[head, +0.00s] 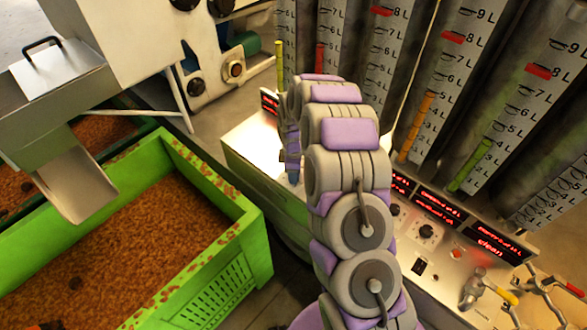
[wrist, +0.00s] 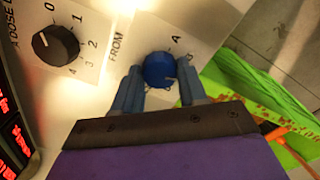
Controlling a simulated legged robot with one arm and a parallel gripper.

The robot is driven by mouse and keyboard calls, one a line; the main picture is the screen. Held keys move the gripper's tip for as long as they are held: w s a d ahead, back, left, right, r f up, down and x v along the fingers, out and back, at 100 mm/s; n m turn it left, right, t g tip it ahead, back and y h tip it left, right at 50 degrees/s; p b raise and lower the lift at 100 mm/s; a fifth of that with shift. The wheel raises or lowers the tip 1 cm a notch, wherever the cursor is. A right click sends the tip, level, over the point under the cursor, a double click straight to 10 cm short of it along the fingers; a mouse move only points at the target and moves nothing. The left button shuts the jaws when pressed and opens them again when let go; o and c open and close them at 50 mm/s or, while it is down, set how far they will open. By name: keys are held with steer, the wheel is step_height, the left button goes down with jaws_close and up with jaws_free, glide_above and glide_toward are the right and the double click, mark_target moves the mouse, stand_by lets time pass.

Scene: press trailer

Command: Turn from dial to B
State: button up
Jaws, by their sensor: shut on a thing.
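The blue from dial (wrist: 159,69) sits on the white panel, beside the word FROM and the letter A. Other markings around it are partly hidden, and I cannot read a B clearly. A pale mark shows near its lower right edge. My gripper (wrist: 158,84) is shut on the dial, one blue finger on each side. In the head view my gripper (head: 292,172) reaches down to the left part of the control panel (head: 252,150). The dial is hidden there behind my arm.
A black dose dial (wrist: 55,44) with numbers is left of the blue dial. Red displays (head: 436,208), tall graduated tubes (head: 455,75) and tools (head: 490,292) are to the right. A green crate (head: 245,225) of brown fruit stands at left.

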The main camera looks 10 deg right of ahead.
steer(key=n+p, duration=0.1)
steer(key=n, duration=0.4)
steer(key=shift+w+n, duration=0.1)
steer(key=shift+n, duration=0.3)
stand_by(0.4)
steer(key=o, duration=1.1)
steer(key=shift+c, duration=0.2)
step_height(320, 180, up, 17)
steer(key=p, duration=0.1)
steer(key=shift+r+p, duration=0.2)
steer(key=shift+p, duration=0.2)
steer(key=shift+a, duration=0.1)
